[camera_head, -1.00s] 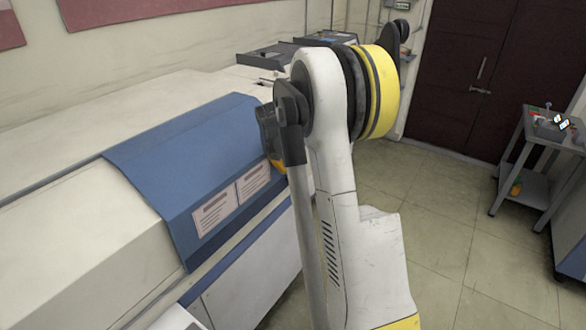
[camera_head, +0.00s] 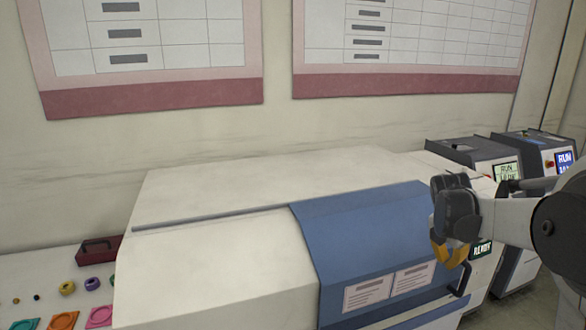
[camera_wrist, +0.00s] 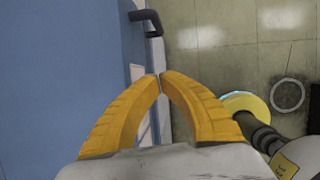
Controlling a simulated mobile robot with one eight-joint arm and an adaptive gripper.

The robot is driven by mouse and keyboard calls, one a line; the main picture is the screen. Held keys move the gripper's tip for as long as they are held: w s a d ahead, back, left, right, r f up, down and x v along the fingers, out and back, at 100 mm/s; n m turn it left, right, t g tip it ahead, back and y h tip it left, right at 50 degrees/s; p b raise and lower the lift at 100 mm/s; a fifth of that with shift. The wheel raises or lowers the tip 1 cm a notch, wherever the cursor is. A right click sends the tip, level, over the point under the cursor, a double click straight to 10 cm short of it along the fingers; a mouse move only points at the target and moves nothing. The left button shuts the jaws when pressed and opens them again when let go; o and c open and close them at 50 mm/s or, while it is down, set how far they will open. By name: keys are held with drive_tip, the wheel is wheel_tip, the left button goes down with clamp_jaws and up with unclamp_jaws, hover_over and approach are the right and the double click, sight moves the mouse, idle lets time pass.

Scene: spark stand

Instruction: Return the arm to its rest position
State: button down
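My gripper (camera_head: 450,258) shows at the right of the head view, in front of the right side of the blue panel of the white machine. In the wrist view its two yellow fingers (camera_wrist: 161,76) meet at the tips, with nothing held between them. The wrist camera looks down past the fingers at a blue surface on the left and the tiled floor on the right. The rest of my arm runs off the right edge of the head view.
The white machine (camera_head: 215,235) with its blue panel (camera_head: 350,235) fills the middle. A dark handle (camera_wrist: 146,20) juts out near the fingertips. Two grey units with lit screens (camera_head: 506,172) stand at the back right. A red box (camera_head: 99,250) and small coloured pieces lie at left.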

drive_tip(key=s+a+r+m+t+y+b, duration=0.1)
drive_tip(key=s+a+r+m+t, duration=0.1)
drive_tip(key=s+a+m, duration=0.75)
drive_tip(key=s+a+r+m+t+y+b, duration=0.1)
drive_tip(key=s+a+r+m+t, duration=0.15)
drive_tip(key=s+a+m, duration=0.65)
drive_tip(key=s+a+f+m+y, duration=0.1)
drive_tip(key=s+a+f+m, duration=0.2)
drive_tip(key=a, duration=0.6)
drive_tip(key=shift+s+f+y, duration=0.15)
drive_tip(key=shift+s+y, duration=0.25)
drive_tip(key=shift+s, duration=0.15)
